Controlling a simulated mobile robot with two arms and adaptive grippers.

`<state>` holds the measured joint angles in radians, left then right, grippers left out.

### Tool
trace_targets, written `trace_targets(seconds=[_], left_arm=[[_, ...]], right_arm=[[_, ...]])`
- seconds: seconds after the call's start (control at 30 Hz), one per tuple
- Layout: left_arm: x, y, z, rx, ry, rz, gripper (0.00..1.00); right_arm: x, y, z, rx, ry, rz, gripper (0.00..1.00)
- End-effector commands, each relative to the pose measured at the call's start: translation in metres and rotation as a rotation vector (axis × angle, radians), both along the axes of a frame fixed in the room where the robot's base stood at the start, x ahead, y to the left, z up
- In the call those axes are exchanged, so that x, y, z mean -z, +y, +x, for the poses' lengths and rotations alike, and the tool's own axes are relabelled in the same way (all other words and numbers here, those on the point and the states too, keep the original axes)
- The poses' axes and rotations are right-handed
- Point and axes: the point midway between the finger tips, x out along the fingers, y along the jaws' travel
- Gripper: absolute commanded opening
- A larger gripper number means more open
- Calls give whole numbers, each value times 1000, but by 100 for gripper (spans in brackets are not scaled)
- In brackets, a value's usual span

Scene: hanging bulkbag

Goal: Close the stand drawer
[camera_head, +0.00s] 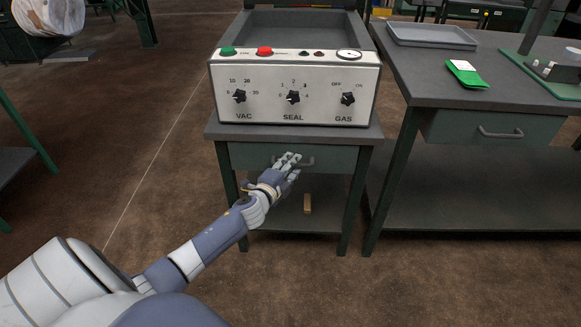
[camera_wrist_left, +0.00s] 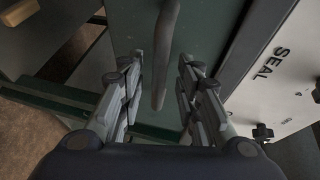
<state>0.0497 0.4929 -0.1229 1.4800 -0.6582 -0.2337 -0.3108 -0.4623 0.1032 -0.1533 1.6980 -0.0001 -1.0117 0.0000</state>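The stand drawer (camera_head: 245,156) is a grey-green front under the top of the small stand (camera_head: 215,132). I see no clear gap above it in the head view; whether it is fully in I cannot tell. Its grey bar handle (camera_head: 308,161) is partly hidden by my left gripper (camera_head: 290,163), which is in front of the drawer. In the left wrist view the fingers of my left gripper (camera_wrist_left: 160,97) are apart, with the handle (camera_wrist_left: 166,45) ahead and between them in the picture. I cannot tell whether they touch it. My right gripper is not in view.
A control panel (camera_head: 265,108) with knobs and buttons stands on the stand. A small wooden block (camera_head: 307,204) is on its lower shelf. At right is a larger workbench (camera_head: 425,85) with its own drawer (camera_head: 450,127) and a grey tray (camera_head: 430,35). The floor at left is open.

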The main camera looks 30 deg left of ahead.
Motion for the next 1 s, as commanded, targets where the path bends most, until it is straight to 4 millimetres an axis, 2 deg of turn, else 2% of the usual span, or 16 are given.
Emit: trace_targets(seconds=[0.17,0.33,0.8,1.0], left_arm=[[1,-1,-1,1,1,0,32],[-1,-3,-13,2,3,0,32],[-15,-14,-89,2,2,0,32],[-19,-18,-110,1,2,-1,32]], right_arm=[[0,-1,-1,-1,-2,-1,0],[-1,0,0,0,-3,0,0],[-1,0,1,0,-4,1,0],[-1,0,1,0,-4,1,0]])
